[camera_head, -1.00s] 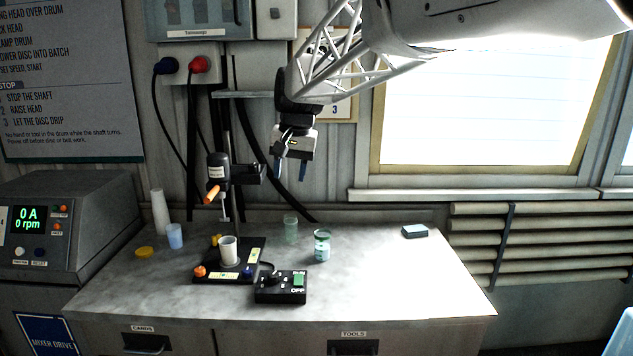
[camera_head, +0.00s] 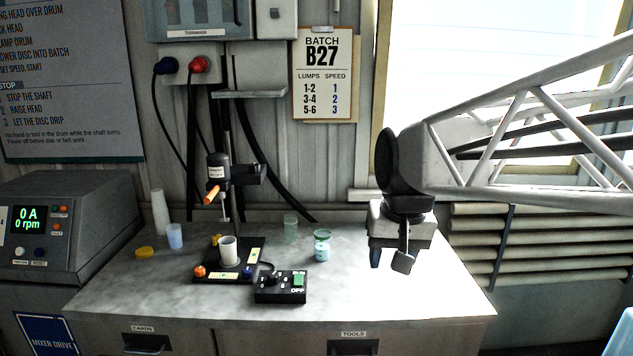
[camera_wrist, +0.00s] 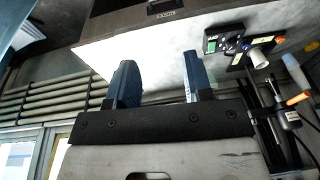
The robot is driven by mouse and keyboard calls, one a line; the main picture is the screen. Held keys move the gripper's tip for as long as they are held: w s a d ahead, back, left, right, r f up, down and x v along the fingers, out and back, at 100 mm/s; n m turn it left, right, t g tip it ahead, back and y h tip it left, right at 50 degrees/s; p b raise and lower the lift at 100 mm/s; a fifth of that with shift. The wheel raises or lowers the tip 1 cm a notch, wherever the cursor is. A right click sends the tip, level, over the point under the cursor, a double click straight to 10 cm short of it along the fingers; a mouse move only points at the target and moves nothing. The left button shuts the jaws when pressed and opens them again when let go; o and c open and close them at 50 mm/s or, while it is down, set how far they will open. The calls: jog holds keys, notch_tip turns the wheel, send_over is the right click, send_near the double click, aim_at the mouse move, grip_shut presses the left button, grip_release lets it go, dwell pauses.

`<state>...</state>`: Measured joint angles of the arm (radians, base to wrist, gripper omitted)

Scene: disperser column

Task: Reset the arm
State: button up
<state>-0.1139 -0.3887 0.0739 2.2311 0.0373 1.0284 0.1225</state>
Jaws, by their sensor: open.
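My gripper (camera_head: 390,259) is above the right part of the bench in the head view, with its fingers pointing down. It is open and empty. The disperser also shows at the right of the wrist view (camera_wrist: 285,112).
A black control box (camera_head: 280,288) sits in front of the disperser. A lidded jar (camera_head: 322,246) and a greenish cup (camera_head: 290,228) stand between the disperser and my gripper. A mixer drive unit (camera_head: 75,228) is at the left. The bench's front right is clear.

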jog(key=s+d+f, duration=0.3)
jog(key=s+f, duration=0.1)
jog(key=s, duration=0.3)
jog(key=s+d+f, duration=0.3)
jog(key=s+f, duration=0.2)
jog(key=s, duration=0.3)
jog(key=shift+s+f+h, duration=0.2)
jog(key=shift+f+h, duration=0.05)
jog(key=shift+h, duration=0.15)
jog(key=shift+o, duration=0.5)
dwell(1.0)
